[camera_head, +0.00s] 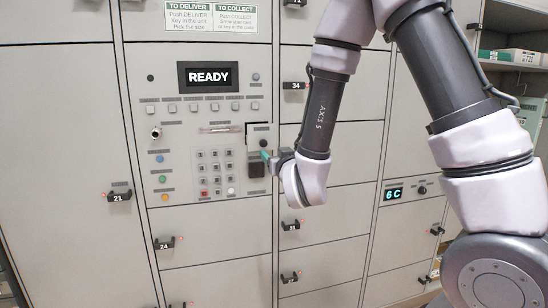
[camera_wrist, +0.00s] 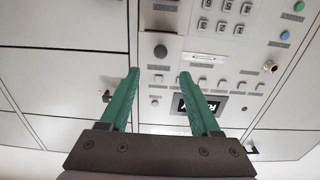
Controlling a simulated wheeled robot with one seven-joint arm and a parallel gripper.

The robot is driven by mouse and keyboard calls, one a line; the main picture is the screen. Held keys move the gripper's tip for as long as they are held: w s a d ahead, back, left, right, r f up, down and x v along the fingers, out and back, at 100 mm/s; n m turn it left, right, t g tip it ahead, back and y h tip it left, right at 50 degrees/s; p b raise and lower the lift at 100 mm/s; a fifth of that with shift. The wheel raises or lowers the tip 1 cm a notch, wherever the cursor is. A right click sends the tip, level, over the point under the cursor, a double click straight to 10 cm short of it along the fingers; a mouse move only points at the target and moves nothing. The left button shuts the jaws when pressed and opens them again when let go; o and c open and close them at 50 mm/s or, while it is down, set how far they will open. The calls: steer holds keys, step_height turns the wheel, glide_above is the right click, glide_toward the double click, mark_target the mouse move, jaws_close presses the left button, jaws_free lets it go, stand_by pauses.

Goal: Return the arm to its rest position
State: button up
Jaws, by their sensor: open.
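My gripper (camera_head: 266,156) is at the end of my bent arm, in front of the right part of the control panel (camera_head: 185,130) in the head view. Only a little of its teal fingers shows there, beside a dark round knob (camera_head: 263,143) and a dark square (camera_head: 256,170). In the wrist view, the two teal fingers of my gripper (camera_wrist: 159,76) are spread apart with nothing between them. A dark round knob (camera_wrist: 160,52) lies beyond the gap between the fingertips. I cannot tell how far the fingertips are from the panel.
The panel has a display (camera_head: 208,77) reading READY and a keypad (camera_head: 215,172). Locker doors with protruding black handles, such as handle 34 (camera_head: 295,86) and handle 31 (camera_head: 290,226), surround it. A shelf with boxes (camera_head: 515,56) stands at the right.

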steer(key=d+r+m+g+h, duration=0.1)
steer(key=d+r+m+g, duration=0.2)
steer(key=d, duration=0.4)
steer(key=d+r+m+g+h, duration=0.1)
steer(key=d+r+m+g, duration=0.1)
steer(key=d+r, duration=0.4)
steer(key=s+d+r+m+g, duration=0.1)
steer(key=s+d+r+g, duration=0.1)
steer(key=s+d, duration=0.4)
steer(key=s+d+r+m+g+h, duration=0.1)
steer(key=s+d+g, duration=0.2)
steer(key=s, duration=1.1)
steer(key=d, duration=0.3)
steer(key=shift+s+r, duration=0.2)
steer(key=shift+r, duration=0.15)
